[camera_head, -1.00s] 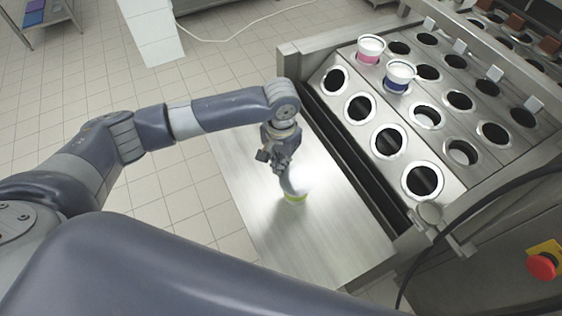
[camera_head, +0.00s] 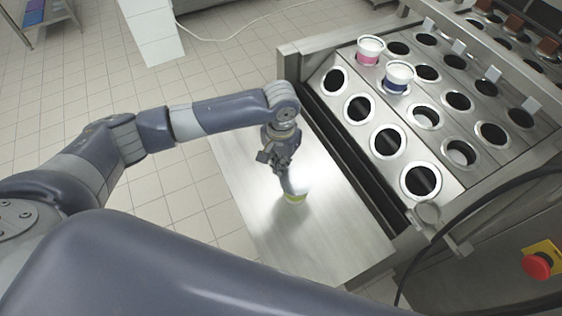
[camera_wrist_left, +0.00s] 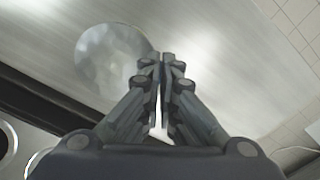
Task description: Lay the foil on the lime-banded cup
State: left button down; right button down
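The lime-banded cup (camera_head: 296,199) stands on the steel table. Its lime band shows just below the foil, and most of the cup is hidden. The foil (camera_wrist_left: 108,64) is a thin, round, silvery disc, slightly crinkled, at upper left in the left wrist view. In the head view the foil (camera_head: 296,186) is over the cup; I cannot tell whether it touches the rim. My left gripper (camera_head: 285,172) points down beside the cup. In the wrist view its fingertips (camera_wrist_left: 161,60) are together at the foil's edge, apparently pinching it. My right gripper is out of view.
The steel table (camera_head: 330,245) is otherwise bare. Right of it, past a dark slot, stands a filler rack (camera_head: 408,190) with round holes. A pink-banded cup (camera_head: 368,58) and a blue-banded cup (camera_head: 397,87) sit in it. A red stop button (camera_head: 537,265) is at lower right.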

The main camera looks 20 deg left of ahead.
pick_arm(q)
jog(key=c, duration=1.7)
grip_release()
jog(key=shift+r, duration=0.15)
notch_tip(320, 180, up, 12)
jog(key=shift+f, duration=0.15)
jog(key=shift+f, duration=0.1)
